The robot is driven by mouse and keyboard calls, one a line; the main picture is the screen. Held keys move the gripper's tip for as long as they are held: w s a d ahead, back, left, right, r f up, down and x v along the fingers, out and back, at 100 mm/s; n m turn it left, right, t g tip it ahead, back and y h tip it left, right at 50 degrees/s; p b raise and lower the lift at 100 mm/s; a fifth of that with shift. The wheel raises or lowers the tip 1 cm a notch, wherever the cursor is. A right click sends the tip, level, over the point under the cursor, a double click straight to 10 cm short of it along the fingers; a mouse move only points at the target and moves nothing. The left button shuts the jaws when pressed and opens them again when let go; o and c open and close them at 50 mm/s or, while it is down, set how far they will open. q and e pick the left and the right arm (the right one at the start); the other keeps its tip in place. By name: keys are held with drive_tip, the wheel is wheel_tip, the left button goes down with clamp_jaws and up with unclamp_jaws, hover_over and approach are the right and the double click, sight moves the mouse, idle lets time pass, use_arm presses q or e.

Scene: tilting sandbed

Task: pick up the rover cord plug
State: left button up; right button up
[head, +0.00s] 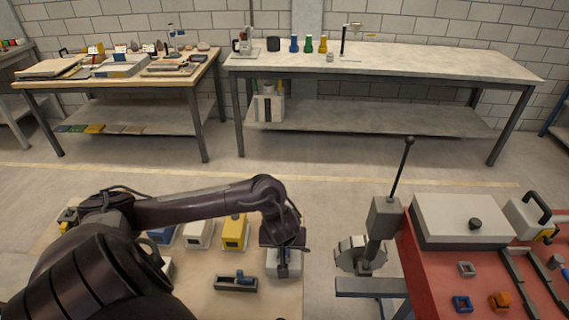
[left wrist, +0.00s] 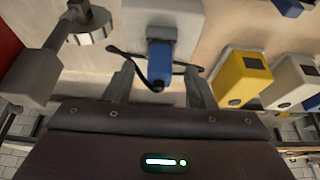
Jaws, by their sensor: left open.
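A blue plug (left wrist: 160,62) with a thin black cord lies against a pale grey-white box (left wrist: 165,18) in the left wrist view. My left gripper (left wrist: 160,85) is open, with one finger on each side of the plug and gaps between. The cord runs out to both sides near the fingers. In the head view my left gripper (head: 283,268) points down over the same pale box (head: 271,264), and the plug is hidden behind it. I cannot tell whether the fingers touch the cord. My right gripper is not in view.
A yellow box (head: 234,232) and a white box (head: 198,234) stand left of my gripper. A black tray (head: 222,284) with a blue piece sits nearer me. A lever device (head: 384,218) and a red bench (head: 436,268) stand to the right.

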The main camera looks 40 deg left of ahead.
use_arm(q)
drive_tip(key=x, duration=0.3)
drive_tip(key=shift+b, duration=0.3)
drive_tip(key=shift+r, duration=0.1)
drive_tip(key=c, duration=1.1)
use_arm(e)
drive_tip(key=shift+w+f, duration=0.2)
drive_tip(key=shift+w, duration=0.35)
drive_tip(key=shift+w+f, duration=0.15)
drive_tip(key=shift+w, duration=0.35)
use_arm(q)
drive_tip(key=shift+r, duration=0.15)
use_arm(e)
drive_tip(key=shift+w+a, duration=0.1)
